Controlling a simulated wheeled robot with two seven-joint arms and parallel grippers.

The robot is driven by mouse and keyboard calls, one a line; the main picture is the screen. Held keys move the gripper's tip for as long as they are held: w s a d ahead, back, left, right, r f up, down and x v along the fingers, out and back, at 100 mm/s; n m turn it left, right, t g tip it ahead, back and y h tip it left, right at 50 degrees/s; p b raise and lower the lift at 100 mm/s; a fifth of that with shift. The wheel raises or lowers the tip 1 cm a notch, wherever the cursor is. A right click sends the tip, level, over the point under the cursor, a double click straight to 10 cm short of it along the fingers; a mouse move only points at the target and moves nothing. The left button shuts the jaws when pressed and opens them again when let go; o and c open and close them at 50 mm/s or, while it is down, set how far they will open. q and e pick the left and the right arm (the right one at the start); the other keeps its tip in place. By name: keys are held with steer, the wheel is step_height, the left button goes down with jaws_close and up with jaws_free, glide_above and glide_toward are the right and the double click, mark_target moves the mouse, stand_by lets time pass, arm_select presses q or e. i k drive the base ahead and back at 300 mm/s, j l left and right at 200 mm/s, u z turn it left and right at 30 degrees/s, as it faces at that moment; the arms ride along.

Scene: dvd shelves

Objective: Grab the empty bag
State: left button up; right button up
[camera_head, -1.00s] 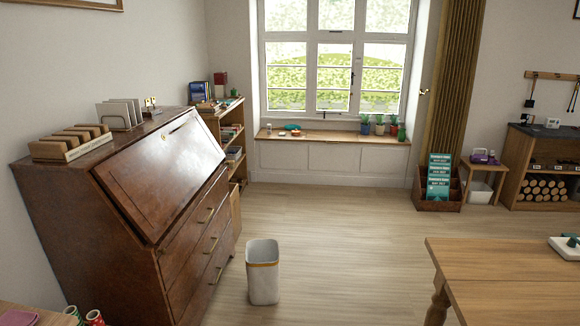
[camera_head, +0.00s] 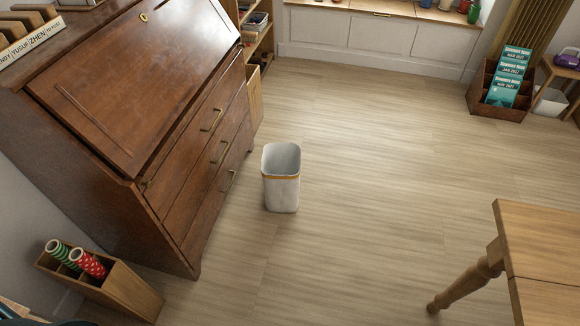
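I see no item that I can clearly tell is an empty bag. A pale grey-white bin (camera_head: 282,190) with a tan band below its rim stands upright on the wooden floor, right of the desk. Its mouth faces up and its inside looks empty from here; I cannot tell whether a liner is in it. Neither of my grippers shows in the head view.
A brown slant-front desk (camera_head: 110,90) fills the left. A wooden box (camera_head: 130,290) with wrapping rolls stands at its foot. A wooden table (camera_head: 545,240) is at the right. A leaflet crate (camera_head: 482,98) stands at the back right. The floor between is clear.

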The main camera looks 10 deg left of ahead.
mark_target(281, 164)
steer(key=i+l+u, duration=0.2)
steer(key=i, duration=0.25)
steer(key=i+l+u, duration=0.15)
steer(key=i, duration=0.3)
steer(key=i+l+u, duration=0.2)
steer(key=i, duration=0.25)
steer(key=i+l+u, duration=0.2)
steer(key=u, duration=0.15)
steer(key=i+l+u, duration=0.2)
steer(key=l+u, duration=0.15)
steer(key=i+l+u, duration=0.1)
steer(key=l+u, duration=0.25)
steer(key=l, duration=0.15)
steer(key=i+l+u, duration=0.1)
steer(key=l+u, duration=0.6)
steer(key=l, duration=0.35)
steer(key=i, duration=0.05)
